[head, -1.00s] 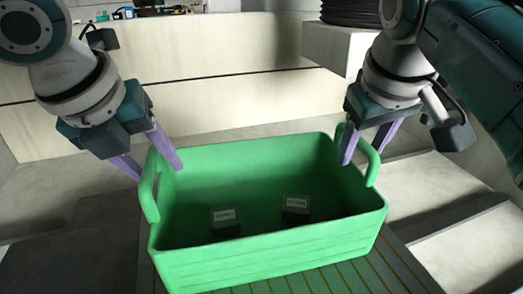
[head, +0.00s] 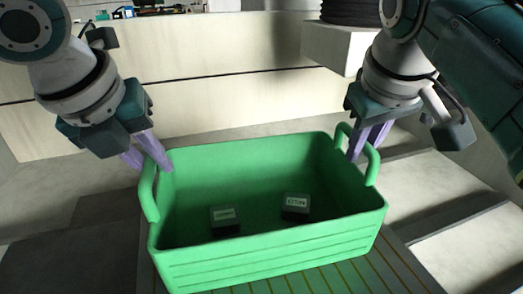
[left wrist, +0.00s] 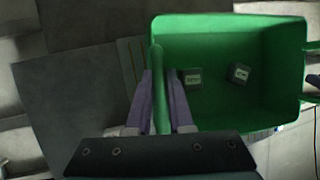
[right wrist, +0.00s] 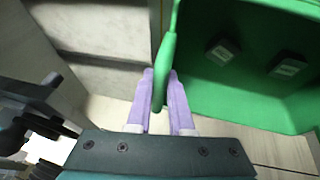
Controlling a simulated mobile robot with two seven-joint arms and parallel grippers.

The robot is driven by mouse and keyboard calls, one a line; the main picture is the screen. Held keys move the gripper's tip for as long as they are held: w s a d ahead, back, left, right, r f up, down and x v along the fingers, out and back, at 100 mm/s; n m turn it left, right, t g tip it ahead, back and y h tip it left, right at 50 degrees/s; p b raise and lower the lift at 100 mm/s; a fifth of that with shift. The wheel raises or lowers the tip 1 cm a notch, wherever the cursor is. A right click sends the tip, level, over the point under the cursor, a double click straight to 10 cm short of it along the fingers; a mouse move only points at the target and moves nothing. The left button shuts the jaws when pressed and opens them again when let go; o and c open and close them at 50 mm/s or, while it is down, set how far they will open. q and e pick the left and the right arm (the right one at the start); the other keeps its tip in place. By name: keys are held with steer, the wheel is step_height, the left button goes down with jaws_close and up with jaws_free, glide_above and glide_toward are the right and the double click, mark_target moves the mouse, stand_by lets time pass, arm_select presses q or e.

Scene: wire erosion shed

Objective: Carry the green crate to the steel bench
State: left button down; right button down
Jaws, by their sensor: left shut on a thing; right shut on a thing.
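The green crate (head: 272,262) stands level in the middle of the head view, open at the top, with a loop handle at each end. Two small dark labelled blocks (head: 225,216) (head: 296,202) lie inside it; the labels are too small to read. My left gripper (head: 151,158) is shut on the left handle, which shows between its fingers in the left wrist view (left wrist: 157,85). My right gripper (head: 366,150) is shut on the right handle, also between the fingers in the right wrist view (right wrist: 161,85). I cannot identify the steel bench for certain.
A grey surface with yellow lines (head: 405,268) lies under the crate. A pale panelled structure (head: 230,60) runs across the back, with small items on its top at left. A black coil (head: 350,10) rests on a pale block (head: 335,45) at the back right.

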arm_select(q)
steer(key=shift+r, duration=0.15)
arm_select(e)
steer(key=shift+r, duration=0.15)
stand_by(0.6)
